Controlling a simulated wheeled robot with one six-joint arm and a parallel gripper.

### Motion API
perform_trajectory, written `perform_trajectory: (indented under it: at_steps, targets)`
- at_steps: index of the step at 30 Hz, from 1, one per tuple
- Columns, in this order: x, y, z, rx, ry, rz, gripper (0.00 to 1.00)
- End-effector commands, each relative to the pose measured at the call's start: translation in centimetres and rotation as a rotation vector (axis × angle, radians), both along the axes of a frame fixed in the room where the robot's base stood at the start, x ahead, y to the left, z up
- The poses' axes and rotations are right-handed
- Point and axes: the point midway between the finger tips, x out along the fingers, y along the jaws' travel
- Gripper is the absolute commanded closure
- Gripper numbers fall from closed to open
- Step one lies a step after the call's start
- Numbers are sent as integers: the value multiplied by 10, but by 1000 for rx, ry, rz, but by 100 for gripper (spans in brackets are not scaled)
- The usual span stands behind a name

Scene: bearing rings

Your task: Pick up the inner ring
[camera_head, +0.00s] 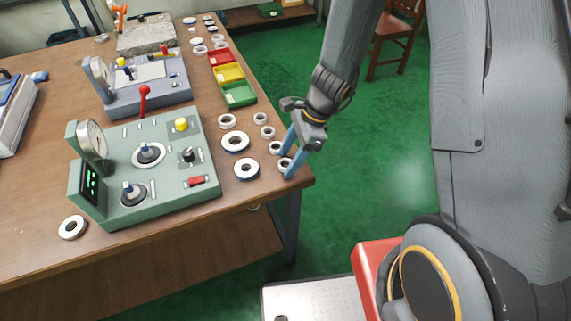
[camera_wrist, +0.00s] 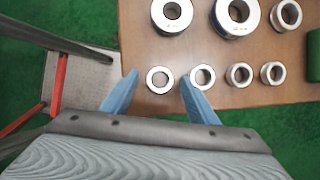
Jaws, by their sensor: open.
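My gripper (camera_head: 286,166) has two blue fingers pointing down at the table's near right corner, open and empty. A small silver ring (camera_head: 284,163) lies flat there. In the wrist view the same small ring (camera_wrist: 148,79) shows between the fingertips of my gripper (camera_wrist: 160,78), with a gap on both sides. A second small ring (camera_wrist: 212,77) is just right of the right fingertip, partly covered by it. Two more small rings (camera_wrist: 230,74) (camera_wrist: 264,72) continue the row. Which of these small rings the task calls the inner ring is not marked.
Larger rings (camera_head: 235,132) (camera_head: 246,159) lie beside the small ones. A green test machine (camera_head: 150,205) stands left of them, with another ring (camera_head: 62,232) by it. Red, yellow and green trays (camera_head: 240,103) sit farther back. The table edge is close to my gripper.

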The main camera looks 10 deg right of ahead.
Motion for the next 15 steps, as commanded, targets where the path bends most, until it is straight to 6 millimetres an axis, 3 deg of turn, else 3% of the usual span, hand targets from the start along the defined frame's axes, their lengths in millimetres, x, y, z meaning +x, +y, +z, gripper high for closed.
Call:
perform_trajectory:
  at_steps: [3,11,15]
  targets:
    - [0,0,0,0,0,0,46]
    - [0,0,0,0,0,0,90]
    - [0,0,1,0,0,0,91]
